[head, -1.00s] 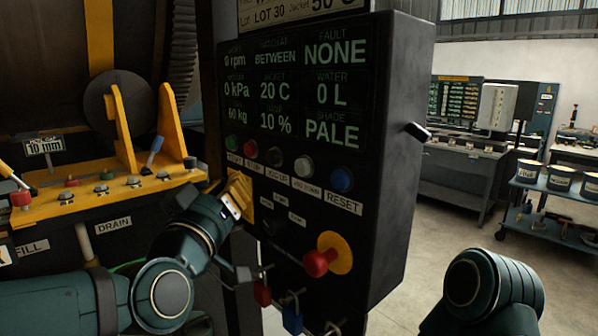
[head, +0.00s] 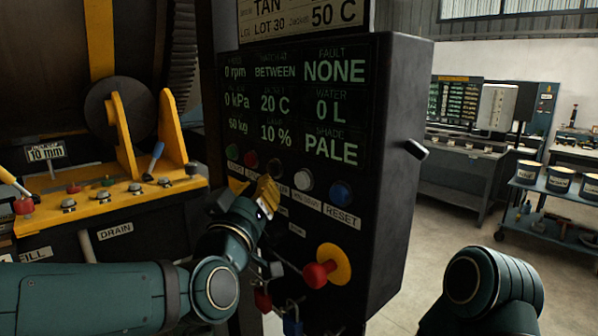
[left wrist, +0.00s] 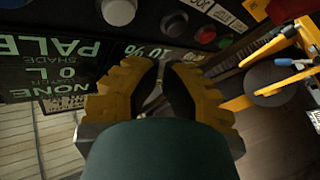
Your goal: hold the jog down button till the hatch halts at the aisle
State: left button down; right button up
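The control panel (head: 400,90) carries a row of buttons. The pale jog down button (head: 303,179) sits between the black jog up button (head: 273,168) and the blue reset button (head: 340,192). My left gripper (head: 267,190) appears shut and empty, its yellow tips in front of the panel just below and between the black and pale buttons. I cannot see it pressing either. The left wrist view is inverted; the pale button (left wrist: 118,11) shows beyond the fingers (left wrist: 161,72). The hatch display (head: 275,72) reads BETWEEN. I cannot make out the hatch itself. My right gripper is out of view.
A red knob on a yellow disc (head: 320,273) juts from the panel below my left gripper, with padlocks (head: 292,322) hanging lower. A yellow valve console (head: 110,205) stands at left. A cart with tins (head: 558,180) is at right, with open floor before it.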

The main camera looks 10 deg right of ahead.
aim_at(302, 181)
pick_arm(q)
jog(key=shift+w+d, duration=0.55)
jog(key=shift+d, duration=0.15)
jog(key=shift+w+d, duration=0.5)
jog(key=shift+d, duration=0.2)
jog(key=c, duration=1.7)
grip_release()
grip_shut()
jog(key=shift+w+d+b, duration=0.25)
jog(key=shift+d+b, duration=0.15)
jog(key=shift+w+d, duration=0.25)
jog(key=shift+d, duration=0.1)
jog(key=shift+s+a, duration=0.1)
jog(key=shift+a, duration=0.1)
dwell(0.8)
jog(key=shift+s+a+b, duration=0.4)
jog(key=shift+a+b, duration=0.15)
jog(key=shift+b, duration=0.1)
